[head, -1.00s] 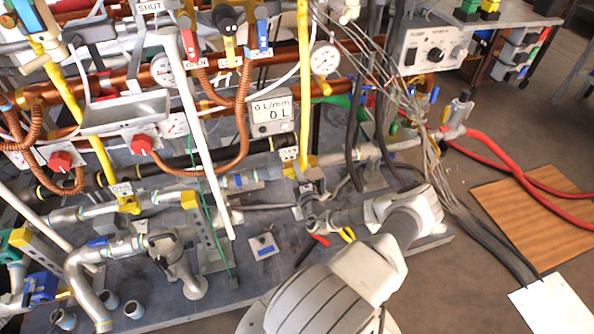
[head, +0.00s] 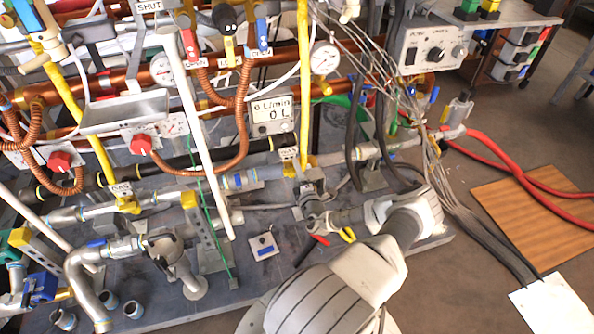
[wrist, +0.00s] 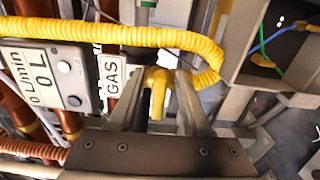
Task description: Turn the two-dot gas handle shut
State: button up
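A yellow gas handle (wrist: 157,84) shows in the wrist view beside a white GAS tag (wrist: 112,76). My gripper (wrist: 160,98) is open, with its two fingers on either side of this handle. I cannot tell whether the fingers touch it. In the head view the same GAS tag (head: 288,153) hangs by the vertical yellow pipe, with my gripper (head: 306,184) just below it. Another yellow gas handle (head: 128,204) sits on the lower left pipe under its own tag (head: 120,189). I cannot make out dots on either handle.
A yellow corrugated hose (wrist: 110,32) arches over the handle in the wrist view. The flow meter box (head: 271,114) is up and left of my gripper. Cables (head: 455,205) and red hoses (head: 500,160) lie right. Red and yellow handled pliers (head: 318,240) lie on the base plate.

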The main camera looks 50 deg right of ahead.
jog(key=p+v, duration=0.4)
jog(key=v, duration=1.3)
jog(key=shift+s, duration=0.15)
